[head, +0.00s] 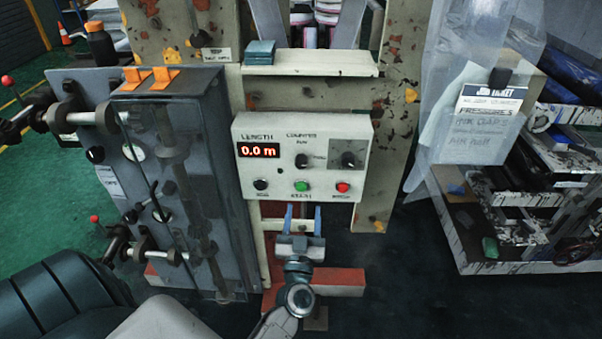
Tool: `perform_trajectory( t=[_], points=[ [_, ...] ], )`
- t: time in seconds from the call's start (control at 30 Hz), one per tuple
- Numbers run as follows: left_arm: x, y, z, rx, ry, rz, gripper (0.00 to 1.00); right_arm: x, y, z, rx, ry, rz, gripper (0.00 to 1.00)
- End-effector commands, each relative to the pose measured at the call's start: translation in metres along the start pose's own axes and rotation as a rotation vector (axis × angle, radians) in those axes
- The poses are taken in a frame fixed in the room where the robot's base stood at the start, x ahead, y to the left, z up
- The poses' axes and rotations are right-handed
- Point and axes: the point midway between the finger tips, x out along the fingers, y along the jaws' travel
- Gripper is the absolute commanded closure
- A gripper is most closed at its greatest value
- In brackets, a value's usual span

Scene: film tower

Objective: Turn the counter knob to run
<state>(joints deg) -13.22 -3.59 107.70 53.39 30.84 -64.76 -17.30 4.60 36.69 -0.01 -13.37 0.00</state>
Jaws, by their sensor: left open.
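The counter box (245,172) is a pale panel on the machine frame. Its red display (258,150) reads 0.0 m under the word LENGTH. The black counter knob (302,160) sits right of the display, below the words COUNTER and RUN. Its pointer is too small to read. My left gripper (303,211) is below the box, with its two blue fingers pointing up, apart and empty. It is below the knob and clear of it. My right gripper is not in view.
Black (261,185), green (301,186) and red (342,187) buttons line the box's lower edge. A dark dial on a grey plate (348,155) is right of the knob. A shelf (320,68) juts out above. A grey cabinet (190,180) with red-tipped levers stands left.

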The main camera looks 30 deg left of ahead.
Motion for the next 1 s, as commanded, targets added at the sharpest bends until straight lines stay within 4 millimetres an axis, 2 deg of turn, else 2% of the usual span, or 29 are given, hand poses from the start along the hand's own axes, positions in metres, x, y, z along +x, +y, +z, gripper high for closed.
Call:
perform_trajectory(
  t=[0.07,0.2,0.7,0.83,1.0],
  points=[
    [0.004,-0.007,-0.017,-0.011,0.029,-0.037,0.49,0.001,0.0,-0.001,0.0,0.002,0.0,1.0],
    [0.014,-0.011,-0.028,-0.014,0.042,-0.056,0.49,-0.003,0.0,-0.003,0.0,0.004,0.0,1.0],
    [0.099,-0.015,-0.031,-0.011,0.041,-0.052,0.49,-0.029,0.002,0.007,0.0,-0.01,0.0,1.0],
    [0.11,-0.015,-0.029,-0.012,0.039,-0.052,0.49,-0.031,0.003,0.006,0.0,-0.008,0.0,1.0],
    [0.114,-0.015,-0.029,-0.012,0.039,-0.052,0.49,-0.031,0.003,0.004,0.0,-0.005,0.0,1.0]
  ],
)
